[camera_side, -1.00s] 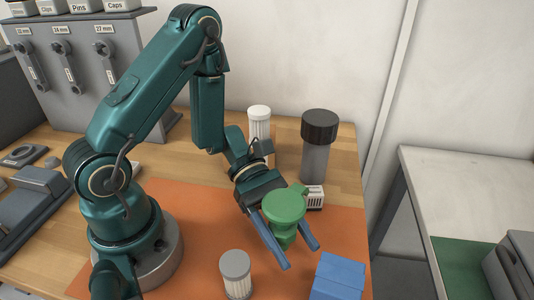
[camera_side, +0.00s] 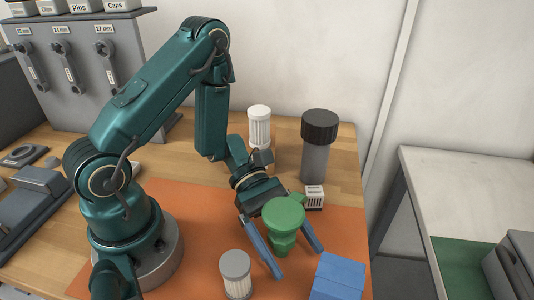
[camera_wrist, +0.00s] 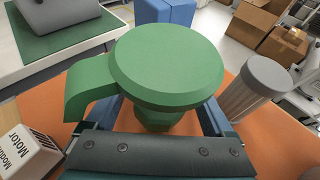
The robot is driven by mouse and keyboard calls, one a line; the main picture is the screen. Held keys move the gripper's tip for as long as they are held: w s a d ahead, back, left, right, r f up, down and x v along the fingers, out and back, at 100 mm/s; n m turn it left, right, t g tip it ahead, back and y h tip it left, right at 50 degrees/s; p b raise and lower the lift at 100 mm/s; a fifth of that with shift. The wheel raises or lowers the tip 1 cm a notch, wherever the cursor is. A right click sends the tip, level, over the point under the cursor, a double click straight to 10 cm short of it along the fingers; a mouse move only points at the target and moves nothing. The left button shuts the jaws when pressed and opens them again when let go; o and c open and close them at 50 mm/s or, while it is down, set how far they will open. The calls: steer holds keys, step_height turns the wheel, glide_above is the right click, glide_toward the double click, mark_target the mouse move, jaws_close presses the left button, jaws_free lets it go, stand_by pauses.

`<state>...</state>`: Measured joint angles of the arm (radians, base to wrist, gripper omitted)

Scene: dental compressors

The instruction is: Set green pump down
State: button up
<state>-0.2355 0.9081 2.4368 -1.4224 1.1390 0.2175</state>
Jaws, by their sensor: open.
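The green pump (camera_side: 284,214) has a wide round top, a side spout and a narrower body, and it looks upright over the orange mat (camera_side: 203,205). My gripper (camera_side: 299,262) is open, with its blue fingers on either side of the pump's body. In the wrist view the green pump (camera_wrist: 165,60) fills the middle, its spout pointing left. Its top hides most of my fingers and its base there. I cannot tell whether its base touches the mat.
A grey-capped filter cylinder (camera_side: 236,272) stands front left of the pump, and a blue block (camera_side: 338,275) front right. A small white Motor Module box (camera_side: 314,197) sits close behind. A white filter (camera_side: 259,127) and a dark-capped grey cylinder (camera_side: 317,150) stand farther back.

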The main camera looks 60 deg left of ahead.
steer(key=shift+r, duration=0.15)
steer(key=shift+a+r, duration=0.1)
steer(key=shift+a, duration=0.2)
steer(key=v, duration=1.1)
steer(key=shift+a, duration=0.2)
